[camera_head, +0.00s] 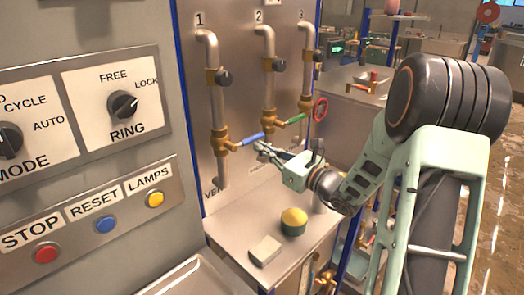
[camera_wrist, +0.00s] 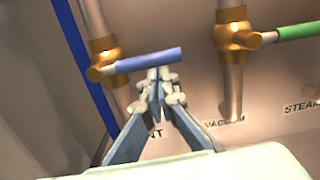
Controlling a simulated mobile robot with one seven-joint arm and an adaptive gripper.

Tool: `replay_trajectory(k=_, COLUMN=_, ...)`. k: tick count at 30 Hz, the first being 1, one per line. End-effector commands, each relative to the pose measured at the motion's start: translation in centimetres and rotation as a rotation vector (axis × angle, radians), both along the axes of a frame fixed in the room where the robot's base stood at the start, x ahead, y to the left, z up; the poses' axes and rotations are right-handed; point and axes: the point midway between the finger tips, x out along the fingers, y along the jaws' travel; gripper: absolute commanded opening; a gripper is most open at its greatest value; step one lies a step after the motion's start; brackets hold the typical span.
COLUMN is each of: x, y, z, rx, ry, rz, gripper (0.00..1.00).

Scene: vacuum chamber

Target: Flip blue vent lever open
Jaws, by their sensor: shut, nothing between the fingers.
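The blue vent lever (camera_head: 250,138) sticks out sideways to the right from the brass valve (camera_head: 221,143) on the leftmost pipe, numbered 1. In the wrist view the blue lever (camera_wrist: 148,60) lies nearly level, its free end just beyond my fingertips. My gripper (camera_head: 261,149) is shut and empty, just below and to the right of the lever's free end. In the wrist view my gripper (camera_wrist: 160,78) has its fingertips together close under the lever; I cannot tell whether they touch it. The label below that pipe is partly hidden behind my fingers.
Below, the steel bench holds a yellow-topped round object (camera_head: 293,217) and a pale block (camera_head: 265,250). A control panel (camera_head: 85,110) stands at left.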

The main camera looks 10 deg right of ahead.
Motion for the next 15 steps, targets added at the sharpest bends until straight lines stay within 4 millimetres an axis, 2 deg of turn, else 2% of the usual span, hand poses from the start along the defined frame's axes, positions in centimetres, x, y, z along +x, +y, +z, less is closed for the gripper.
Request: replay_trajectory(k=15, x=0.16, y=-0.13, z=1.06, rx=-0.098, ry=-0.074, rz=0.001, gripper=0.00)
